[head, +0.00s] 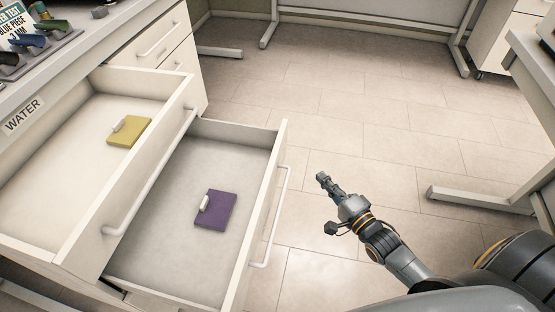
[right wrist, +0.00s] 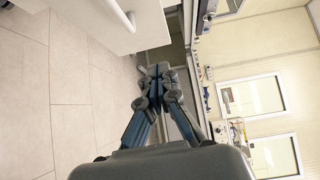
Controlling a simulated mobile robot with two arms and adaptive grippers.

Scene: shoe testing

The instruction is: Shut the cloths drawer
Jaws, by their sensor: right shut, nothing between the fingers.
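Two drawers stand open in the white cabinet. The upper drawer (head: 60,185), on the left, holds a yellow folded item with a small white piece on it (head: 130,132). The lower drawer (head: 160,275) sticks out further right and holds a similar purple item (head: 215,210). No label reading "cloths" shows, so I cannot tell which is the cloths drawer. My right gripper (head: 323,181) is shut and empty, above the floor to the right of the lower drawer's handle (head: 272,225), apart from it. It also shows shut in the right wrist view (right wrist: 160,72). My left gripper is not in view.
A WATER label (head: 22,116) is on the cabinet's front edge, below a counter with a rack of coloured objects (head: 35,40). Closed drawers (head: 160,45) are further back. Open tiled floor (head: 350,115) lies to the right; a table leg (head: 480,200) stands at the right edge.

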